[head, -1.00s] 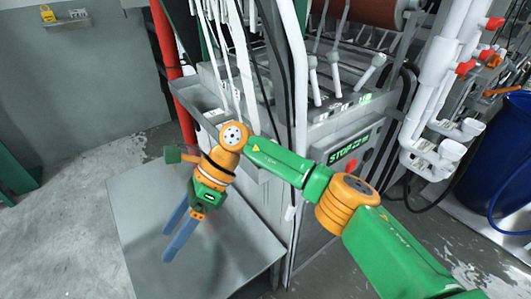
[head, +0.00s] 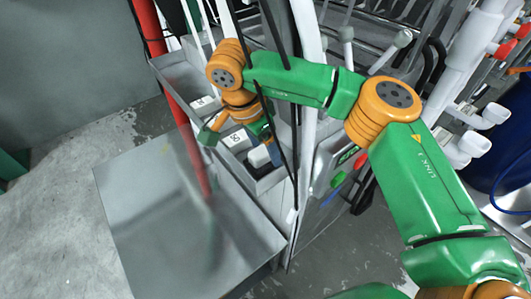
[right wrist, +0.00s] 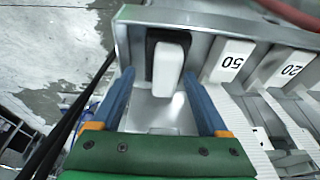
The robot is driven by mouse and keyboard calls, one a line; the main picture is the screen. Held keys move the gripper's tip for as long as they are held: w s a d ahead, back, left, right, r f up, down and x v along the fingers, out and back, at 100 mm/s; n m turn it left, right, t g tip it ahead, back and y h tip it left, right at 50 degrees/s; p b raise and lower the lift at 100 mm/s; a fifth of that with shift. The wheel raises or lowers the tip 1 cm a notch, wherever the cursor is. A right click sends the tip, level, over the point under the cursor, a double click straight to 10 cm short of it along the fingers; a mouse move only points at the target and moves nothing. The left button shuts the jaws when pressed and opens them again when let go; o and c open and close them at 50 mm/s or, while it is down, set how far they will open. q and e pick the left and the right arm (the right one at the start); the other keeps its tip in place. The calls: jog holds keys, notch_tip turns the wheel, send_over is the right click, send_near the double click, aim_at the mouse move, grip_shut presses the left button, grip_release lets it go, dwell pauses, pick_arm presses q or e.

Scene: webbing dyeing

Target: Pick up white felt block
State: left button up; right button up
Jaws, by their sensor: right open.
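A white felt block (right wrist: 168,68) with rounded edges stands against a dark piece at the end of a metal tray in the right wrist view. It also shows small in the head view (head: 258,156), partly covered by my gripper. My right gripper (right wrist: 159,78) is open, with its two blue fingers pointing into the tray. In the right wrist view the fingertips lie left and right of the block, with gaps on both sides. Whether they are level with it in depth I cannot tell. My left gripper is not in view.
White blocks marked 50 (right wrist: 229,60) and 20 (right wrist: 288,68) stand farther along the tray. The grey metal tray (head: 172,72) has raised walls close to the fingers. A red pipe (head: 185,130) rises beside it. A bare metal table (head: 150,215) lies below.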

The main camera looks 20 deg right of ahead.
jog(key=shift+w+d+f, duration=0.2)
jog(key=shift+w+f, duration=0.1)
jog(key=shift+f, duration=0.05)
jog(key=shift+w+f, duration=0.1)
jog(key=shift+w, duration=0.15)
jog(key=shift+c, duration=0.7)
jog(key=shift+s+a, duration=0.15)
jog(key=c, duration=1.1)
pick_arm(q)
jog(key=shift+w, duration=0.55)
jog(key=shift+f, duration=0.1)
pick_arm(e)
jog(key=shift+r, duration=0.2)
